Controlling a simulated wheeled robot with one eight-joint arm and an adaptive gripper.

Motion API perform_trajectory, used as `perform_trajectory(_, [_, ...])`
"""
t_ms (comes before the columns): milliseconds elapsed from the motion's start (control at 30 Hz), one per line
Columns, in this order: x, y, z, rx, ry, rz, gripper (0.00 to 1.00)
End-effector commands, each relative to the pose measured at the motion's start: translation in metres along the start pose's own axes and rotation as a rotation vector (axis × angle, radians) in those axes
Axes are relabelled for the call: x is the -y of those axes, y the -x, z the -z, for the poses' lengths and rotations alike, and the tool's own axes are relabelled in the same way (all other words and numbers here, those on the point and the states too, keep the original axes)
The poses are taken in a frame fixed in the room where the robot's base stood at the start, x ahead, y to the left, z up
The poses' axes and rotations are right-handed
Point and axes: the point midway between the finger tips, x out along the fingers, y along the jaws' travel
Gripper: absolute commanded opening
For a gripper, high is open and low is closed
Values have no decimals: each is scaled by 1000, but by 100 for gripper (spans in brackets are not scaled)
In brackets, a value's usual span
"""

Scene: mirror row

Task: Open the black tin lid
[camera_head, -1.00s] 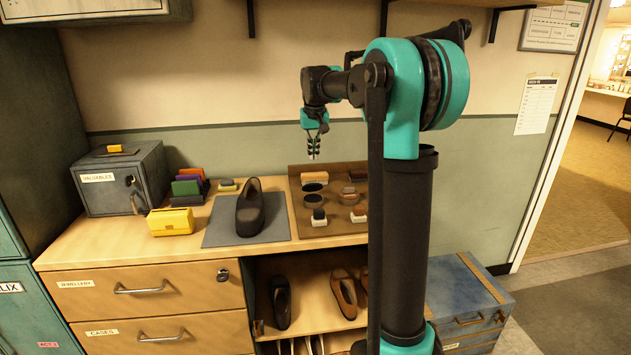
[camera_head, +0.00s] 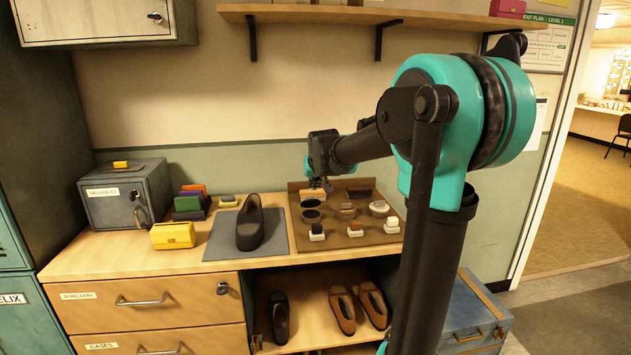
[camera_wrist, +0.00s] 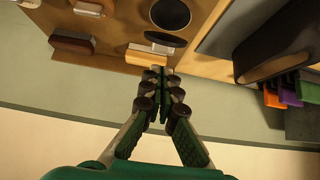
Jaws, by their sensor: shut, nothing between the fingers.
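The black tin (camera_head: 311,215) sits at the left of the brown mat (camera_head: 372,240) on the counter. It shows as two dark ovals, one behind the other. In the wrist view, a wide black oval (camera_wrist: 170,14) lies beyond a thinner dark oval (camera_wrist: 165,39); I cannot tell how lid and base are joined. My gripper (camera_head: 319,184) is low over the mat's back edge, by a wooden brush (camera_head: 313,195) behind the tin. In the wrist view, my gripper (camera_wrist: 162,74) has its fingers together and empty, short of the brush and apart from the tin.
A brown tin (camera_head: 346,211) and several brushes share the mat. A dark shoe (camera_head: 250,224) stands on a grey mat to the left, with a yellow box (camera_head: 173,235) and a grey safe (camera_head: 127,193) further left. The wall is close behind, with a shelf (camera_head: 330,15) above.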

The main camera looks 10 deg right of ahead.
Motion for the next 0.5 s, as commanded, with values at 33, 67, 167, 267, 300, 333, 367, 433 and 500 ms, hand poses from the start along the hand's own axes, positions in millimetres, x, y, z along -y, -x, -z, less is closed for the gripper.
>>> perform_trajectory(33, [0, -10, 0, 0, 0, 0, 0])
perform_trajectory(67, [0, -15, 0, 0, 0, 0, 0])
perform_trajectory(167, [0, -33, 0, 0, 0, 0, 0])
perform_trajectory(267, [0, -48, 0, 1, 0, 0, 0])
perform_trajectory(300, [0, -54, 0, 1, 0, 0, 0])
perform_trajectory(333, [0, -57, 0, 1, 0, 0, 0])
perform_trajectory(367, [0, -61, 0, 1, 0, 0, 0])
perform_trajectory(433, [0, -67, 0, 1, 0, 0, 0])
perform_trajectory(500, [0, -72, 0, 1, 0, 0, 0])
